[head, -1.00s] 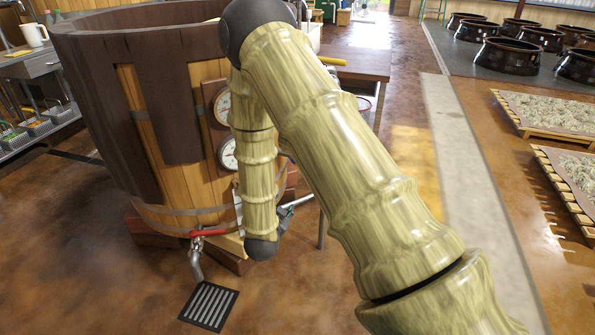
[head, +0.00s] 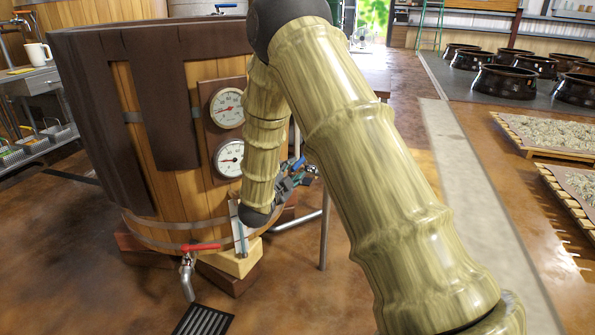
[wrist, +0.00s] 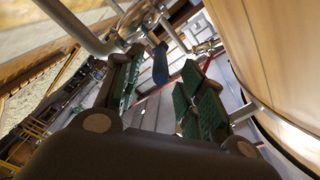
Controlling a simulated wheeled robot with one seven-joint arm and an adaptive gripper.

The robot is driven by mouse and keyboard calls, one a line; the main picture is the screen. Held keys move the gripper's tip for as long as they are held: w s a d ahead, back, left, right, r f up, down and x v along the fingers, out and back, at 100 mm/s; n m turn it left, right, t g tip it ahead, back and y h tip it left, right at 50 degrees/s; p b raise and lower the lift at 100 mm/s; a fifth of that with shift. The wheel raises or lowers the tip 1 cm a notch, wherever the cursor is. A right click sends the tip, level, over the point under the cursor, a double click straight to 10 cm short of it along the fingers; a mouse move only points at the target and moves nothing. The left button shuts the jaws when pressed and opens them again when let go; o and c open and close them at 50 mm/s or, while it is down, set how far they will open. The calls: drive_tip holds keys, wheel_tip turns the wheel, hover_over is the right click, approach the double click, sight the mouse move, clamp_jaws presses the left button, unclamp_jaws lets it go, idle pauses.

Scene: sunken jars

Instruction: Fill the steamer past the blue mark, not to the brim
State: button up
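The steamer (head: 205,190) is a large wooden vat with dark panels and metal bands, left of my arm in the head view. A narrow upright gauge with a white plate (head: 237,222) sits low on its side; I cannot make out a blue mark or a water level. My gripper (head: 290,182) is beside the steamer's right side, partly behind my arm. In the wrist view my gripper (wrist: 158,92) has its green-padded fingers apart. A blue valve handle (wrist: 160,63) on metal pipework shows between and beyond the fingertips; I cannot tell whether they touch it.
Two round dials (head: 227,105) are on the steamer. A red-handled tap (head: 200,247) is low at its front, above a floor grate (head: 203,321). A metal pipe (head: 297,221) runs right of the steamer. Black jars (head: 505,80) stand far right.

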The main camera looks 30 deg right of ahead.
sight(298, 165)
drive_tip(key=shift+b+x, duration=0.75)
drive_tip(key=shift+x, duration=1.55)
drive_tip(key=shift+c, duration=0.2)
clamp_jaws()
